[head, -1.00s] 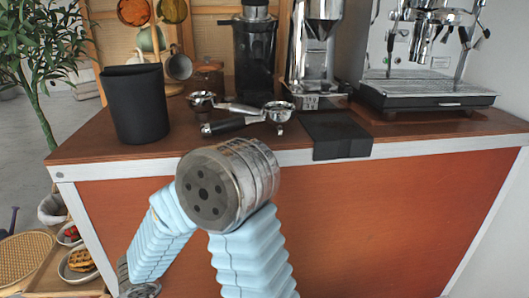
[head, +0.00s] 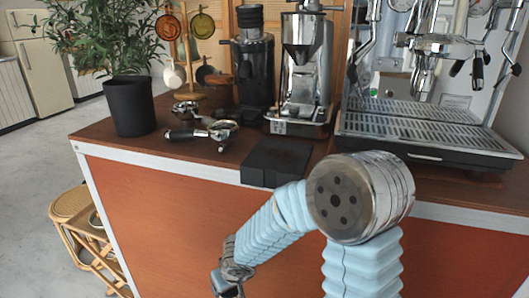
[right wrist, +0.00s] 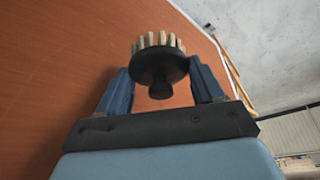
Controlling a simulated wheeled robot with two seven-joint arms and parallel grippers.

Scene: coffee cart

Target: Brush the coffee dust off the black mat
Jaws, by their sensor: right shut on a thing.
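The black mat (head: 282,153) lies on the cart's counter near the middle of the head view and folds down over the front edge. I cannot make out coffee dust on it at this size. In the right wrist view, my right gripper (right wrist: 162,84) is shut on a brush (right wrist: 158,62) with a round black head and pale bristles. Its bristles point away from the gripper. In the head view the arm bends down to the left, with the gripper low in front of the orange panel, below the mat. The brush is not visible there. My left gripper is not in view.
Portafilters (head: 215,132) lie left of the mat. A grinder (head: 301,75) stands behind it, and the espresso machine (head: 425,125) is to its right. A black bin (head: 130,106) stands at the counter's left end. A rattan stool (head: 75,205) is on the floor at left.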

